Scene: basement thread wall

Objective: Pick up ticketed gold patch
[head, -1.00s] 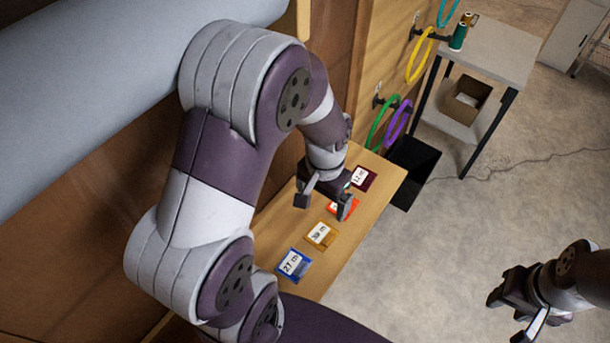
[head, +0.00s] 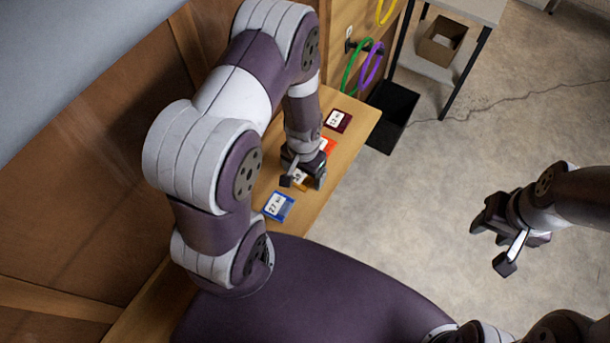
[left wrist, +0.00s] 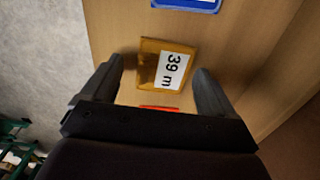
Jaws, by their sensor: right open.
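The gold patch (left wrist: 148,62) lies flat on the wooden shelf, with a white ticket on it reading "39 m". In the head view the gold patch (head: 300,182) is mostly hidden by my left gripper (head: 304,183), which is over it. In the left wrist view my left gripper (left wrist: 160,84) is open and empty, with one finger on each side of the patch and the patch toward the fingertips. Whether the fingers touch the shelf I cannot tell. My right gripper (head: 492,245) is open and empty over the floor.
A blue patch (head: 278,206) marked 27 lies nearer me; an orange-red patch (head: 327,145) and a dark red patch (head: 338,121) lie farther along the shelf (head: 352,113). A black bin (head: 391,117) stands past its end. Green and purple rings hang on the wall.

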